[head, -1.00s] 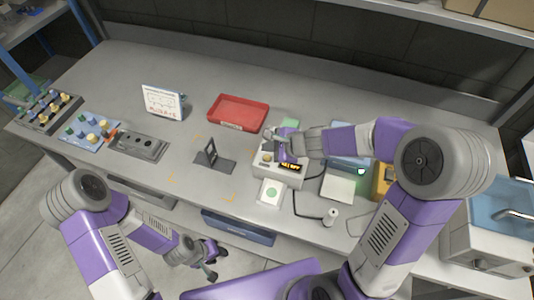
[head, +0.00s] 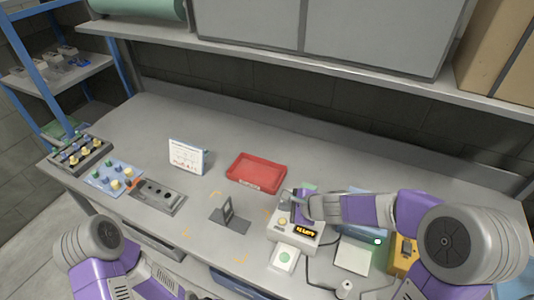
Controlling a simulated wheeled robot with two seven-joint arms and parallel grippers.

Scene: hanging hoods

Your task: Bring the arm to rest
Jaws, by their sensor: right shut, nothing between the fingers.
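My right arm reaches in from the right over the bench. Its gripper (head: 291,200) is shut and empty, at a white device (head: 282,236) with a yellow knob and a small lit display. The fingertips are close above or against the device's top; I cannot tell whether they touch. The right forearm hides part of the device's back and of the blue thing behind it. Only the upper part of my left arm shows at the lower left; its gripper is out of view.
A red tray (head: 256,173), a black stand (head: 229,213), a white card sign (head: 187,157) and a grey socket panel (head: 157,195) stand on the bench. Near the right forearm are a white pad (head: 353,256) and a yellow box (head: 403,257). A shelf (head: 330,78) hangs above the back.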

